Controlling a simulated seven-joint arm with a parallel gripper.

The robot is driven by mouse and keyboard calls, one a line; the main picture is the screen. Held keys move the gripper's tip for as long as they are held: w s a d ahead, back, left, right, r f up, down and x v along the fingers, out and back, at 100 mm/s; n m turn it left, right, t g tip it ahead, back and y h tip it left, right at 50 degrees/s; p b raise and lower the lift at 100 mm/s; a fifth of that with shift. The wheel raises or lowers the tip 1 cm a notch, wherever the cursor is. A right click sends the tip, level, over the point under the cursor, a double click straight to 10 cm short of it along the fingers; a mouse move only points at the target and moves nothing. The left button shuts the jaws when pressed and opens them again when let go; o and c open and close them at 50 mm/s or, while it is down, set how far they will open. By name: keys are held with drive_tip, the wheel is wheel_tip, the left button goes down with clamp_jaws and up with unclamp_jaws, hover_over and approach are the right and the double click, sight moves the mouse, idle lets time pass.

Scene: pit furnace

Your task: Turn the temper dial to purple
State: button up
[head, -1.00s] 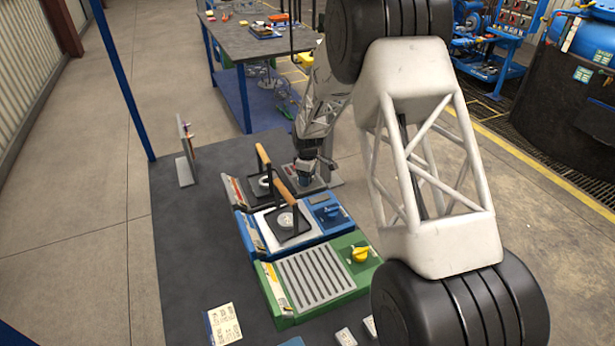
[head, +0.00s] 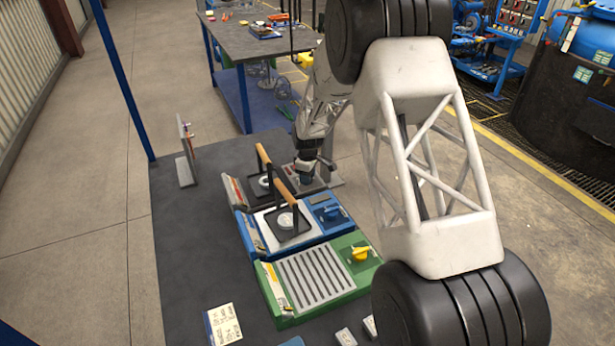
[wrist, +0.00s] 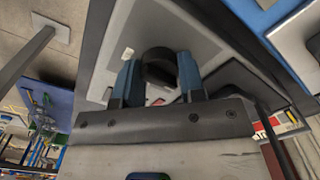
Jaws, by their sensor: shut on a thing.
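In the wrist view my gripper (wrist: 160,85) has its two blue fingers on either side of a dark round dial (wrist: 159,62) on a grey panel, shut on it. In the head view my gripper (head: 305,174) reaches down to the right part of the far, dark unit (head: 233,190). The dial there is hidden by the gripper. No purple mark or pointer position can be made out in either view.
A blue unit with a blue knob (head: 331,212) and a green unit with a yellow knob (head: 361,253) stand nearer on the dark table (head: 185,265). A small upright board (head: 186,152) is at the back left.

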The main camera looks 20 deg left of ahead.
drive_tip(key=m, duration=0.5)
drive_tip(key=shift+m, duration=0.3)
drive_tip(key=m, duration=1.1)
drive_tip(key=shift+m, duration=0.4)
drive_tip(key=m, duration=0.6)
drive_tip(key=o, duration=0.9)
drive_tip(key=shift+o, duration=0.2)
